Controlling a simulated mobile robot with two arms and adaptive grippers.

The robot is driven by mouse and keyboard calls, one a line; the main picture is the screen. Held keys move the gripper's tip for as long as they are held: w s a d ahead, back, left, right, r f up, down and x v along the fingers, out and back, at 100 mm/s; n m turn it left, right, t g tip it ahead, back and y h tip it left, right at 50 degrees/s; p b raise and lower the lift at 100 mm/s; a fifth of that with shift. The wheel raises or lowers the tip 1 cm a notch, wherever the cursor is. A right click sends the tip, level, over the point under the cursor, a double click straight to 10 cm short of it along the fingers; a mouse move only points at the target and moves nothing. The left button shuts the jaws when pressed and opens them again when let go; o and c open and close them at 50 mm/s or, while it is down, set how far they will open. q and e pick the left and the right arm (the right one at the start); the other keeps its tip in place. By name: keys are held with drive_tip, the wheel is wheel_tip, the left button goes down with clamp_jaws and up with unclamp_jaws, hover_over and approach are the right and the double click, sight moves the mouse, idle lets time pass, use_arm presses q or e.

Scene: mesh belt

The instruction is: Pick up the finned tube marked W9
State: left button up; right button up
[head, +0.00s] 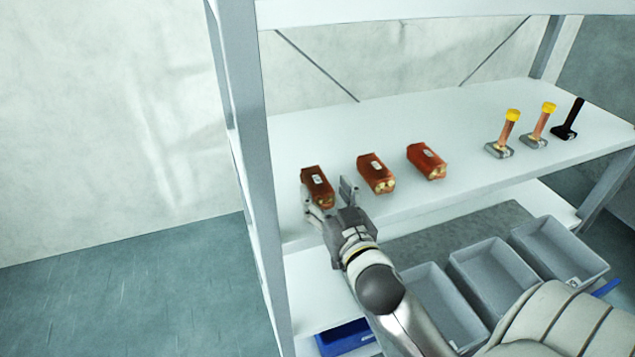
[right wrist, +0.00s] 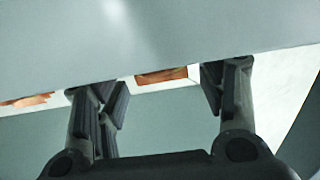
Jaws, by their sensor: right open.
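Three red-brown finned tubes with small white labels lie in a row on the white shelf in the head view: a left one (head: 316,184), a middle one (head: 376,172) and a right one (head: 427,160). The label marks are too small to read, so I cannot tell which is W9. My right gripper (head: 329,194) is open at the near end of the left tube, a finger toward each side. In the right wrist view, a copper-coloured piece (right wrist: 162,75) shows between the open fingers (right wrist: 163,88), partly hidden by a grey surface. My left gripper is not in view.
The shelf board (head: 300,137) has two yellow-topped tools (head: 509,125) (head: 543,120) and a black one (head: 570,118) at the right. Grey bins (head: 487,268) and a blue bin (head: 345,343) stand below. A shelf post (head: 249,150) rises left of the tubes.

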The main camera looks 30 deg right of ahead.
drive_tip(key=shift+p+x, duration=0.3)
drive_tip(key=shift+x, duration=1.25)
drive_tip(key=shift+a, duration=0.15)
drive_tip(key=shift+s, duration=0.1)
drive_tip(key=shift+c, duration=1.2)
drive_tip(key=c, duration=0.9)
drive_tip(key=shift+c, duration=1.1)
drive_tip(key=shift+r, duration=0.1)
